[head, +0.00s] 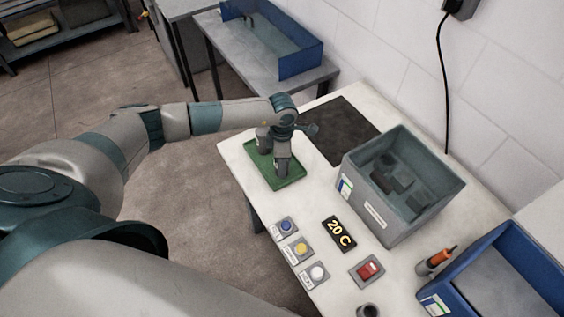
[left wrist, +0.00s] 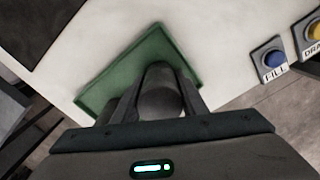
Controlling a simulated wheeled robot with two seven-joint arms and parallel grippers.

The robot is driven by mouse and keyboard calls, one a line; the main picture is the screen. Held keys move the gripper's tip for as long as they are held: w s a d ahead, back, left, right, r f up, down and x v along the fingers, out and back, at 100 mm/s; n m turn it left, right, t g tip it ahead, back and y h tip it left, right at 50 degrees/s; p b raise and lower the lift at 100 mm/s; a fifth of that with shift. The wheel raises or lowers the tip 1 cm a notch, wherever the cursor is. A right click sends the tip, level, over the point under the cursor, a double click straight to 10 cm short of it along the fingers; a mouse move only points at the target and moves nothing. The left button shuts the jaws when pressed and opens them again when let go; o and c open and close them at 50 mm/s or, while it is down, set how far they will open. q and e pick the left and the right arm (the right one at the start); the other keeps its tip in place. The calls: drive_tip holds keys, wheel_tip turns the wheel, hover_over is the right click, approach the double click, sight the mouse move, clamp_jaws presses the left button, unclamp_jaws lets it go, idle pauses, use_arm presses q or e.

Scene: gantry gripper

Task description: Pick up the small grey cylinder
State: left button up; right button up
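The small grey cylinder (left wrist: 161,101) shows in the left wrist view, between the two fingers of my left gripper (left wrist: 161,86). One finger is close along each side of it; I cannot tell whether they press on it. Behind it is the green tray (left wrist: 103,91). In the head view my left gripper (head: 282,166) points down over the green tray (head: 292,182) on the white table, and its fingers hide the cylinder there. I cannot tell whether the cylinder rests on the tray or is lifted. My right gripper is not in view.
Buttons (head: 300,248), a 20 C display (head: 339,233) and a red switch (head: 367,271) are nearer. A blue bin (head: 497,270) and orange-handled tool (head: 437,261) are at right.

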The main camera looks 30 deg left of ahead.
use_arm(q)
drive_tip(key=c, duration=0.8)
drive_tip(key=shift+o, duration=0.2)
drive_tip(key=shift+w+r, duration=0.1)
drive_tip(key=shift+r, duration=0.05)
drive_tip(key=shift+r+b, duration=0.5)
drive_tip(key=shift+b, duration=0.1)
wheel_tip(320, 180, up, 2)
drive_tip(key=shift+r+b, duration=0.1)
drive_tip(key=shift+b, duration=0.7)
drive_tip(key=d+r+b, duration=0.5)
drive_tip(key=d+r, duration=0.2)
drive_tip(key=d, duration=0.4)
drive_tip(key=shift+d+r, duration=0.3)
drive_tip(key=shift+d, duration=0.05)
